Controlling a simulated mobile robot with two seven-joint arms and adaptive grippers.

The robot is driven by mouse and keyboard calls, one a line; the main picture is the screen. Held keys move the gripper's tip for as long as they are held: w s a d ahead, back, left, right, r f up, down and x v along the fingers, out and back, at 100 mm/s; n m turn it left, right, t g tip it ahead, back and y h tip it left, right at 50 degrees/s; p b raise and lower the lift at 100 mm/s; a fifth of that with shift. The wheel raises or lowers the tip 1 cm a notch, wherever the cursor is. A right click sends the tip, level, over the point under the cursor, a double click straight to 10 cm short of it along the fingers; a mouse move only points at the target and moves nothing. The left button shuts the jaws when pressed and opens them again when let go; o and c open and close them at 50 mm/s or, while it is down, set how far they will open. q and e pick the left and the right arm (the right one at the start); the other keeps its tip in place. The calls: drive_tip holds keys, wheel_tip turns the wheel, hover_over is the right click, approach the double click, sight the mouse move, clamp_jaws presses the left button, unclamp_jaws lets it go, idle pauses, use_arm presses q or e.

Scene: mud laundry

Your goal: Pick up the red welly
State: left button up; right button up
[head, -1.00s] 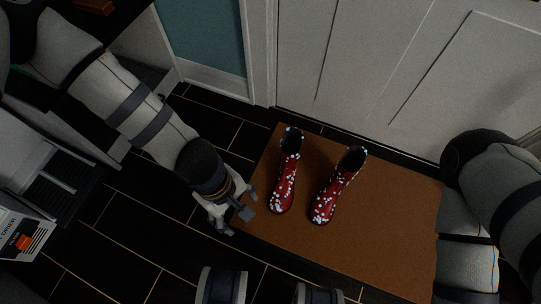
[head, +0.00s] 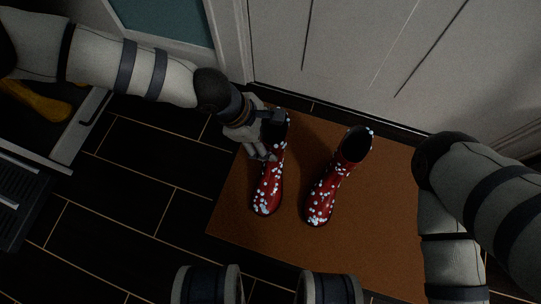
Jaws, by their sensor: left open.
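Two red wellies with white spots stand upright on a brown doormat (head: 385,200). The left welly (head: 268,188) has its dark opening partly hidden by my left gripper (head: 268,135). The right welly (head: 327,185) stands a short way to its right with its dark opening in clear view. My left gripper is open at the upper shaft of the left welly, with one finger by the rim and the other by the shaft's side. I cannot tell whether the fingers touch it. My right arm shows at the right, but its gripper is not in view.
A pale panelled door (head: 360,60) stands behind the mat. At the left, an open drawer or cabinet holds a yellow item (head: 35,101). The dark tiled floor (head: 140,190) left of the mat is clear.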

use_arm(q)
drive_tip(key=shift+w+d+f, duration=0.1)
drive_tip(key=shift+d+f, duration=0.05)
drive_tip(key=shift+f, duration=0.05)
clamp_jaws()
drive_tip(key=shift+r, duration=0.1)
